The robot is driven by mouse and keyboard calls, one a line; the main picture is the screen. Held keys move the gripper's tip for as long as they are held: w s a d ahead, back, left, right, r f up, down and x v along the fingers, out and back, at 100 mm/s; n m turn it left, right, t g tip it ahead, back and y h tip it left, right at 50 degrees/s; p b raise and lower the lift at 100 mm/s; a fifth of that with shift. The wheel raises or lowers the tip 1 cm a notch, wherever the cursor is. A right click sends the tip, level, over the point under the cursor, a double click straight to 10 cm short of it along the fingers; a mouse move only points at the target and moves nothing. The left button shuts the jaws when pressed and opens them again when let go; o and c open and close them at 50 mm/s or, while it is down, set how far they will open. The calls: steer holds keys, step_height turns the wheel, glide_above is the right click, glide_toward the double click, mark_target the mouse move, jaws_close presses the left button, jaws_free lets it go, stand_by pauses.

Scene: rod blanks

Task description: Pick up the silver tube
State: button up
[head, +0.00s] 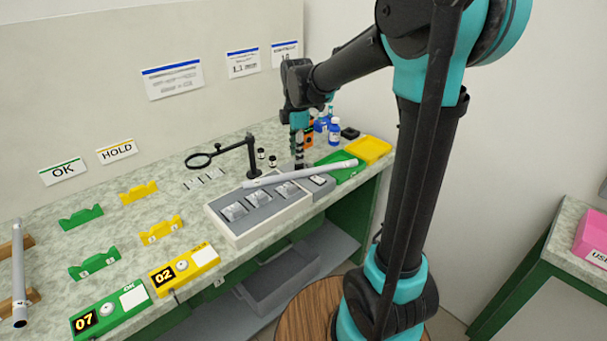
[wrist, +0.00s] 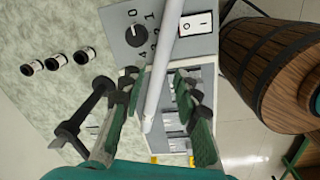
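A silver tube (head: 325,168) lies slanted across the top of the grey test box (head: 262,208) in the head view. In the wrist view the same tube (wrist: 163,70) runs from the top edge down between my fingers. My gripper (wrist: 157,88) is open, with one finger on each side of the tube and gaps visible between. Another grey tube (head: 18,280) rests on wooden supports at the far left.
A black stand with a ring (head: 252,158) is close to my gripper, with small dark jars (wrist: 57,61) beside it. Green (head: 345,172) and yellow trays (head: 370,149) and blue bottles (head: 334,132) are at the right. Green and yellow cradles (head: 82,217) stand left, with free bench around them.

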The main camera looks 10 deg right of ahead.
mark_target(297, 175)
steer(key=shift+a+f, duration=0.1)
steer(key=shift+f, duration=3.55)
steer(key=shift+c, duration=0.6)
jaws_close()
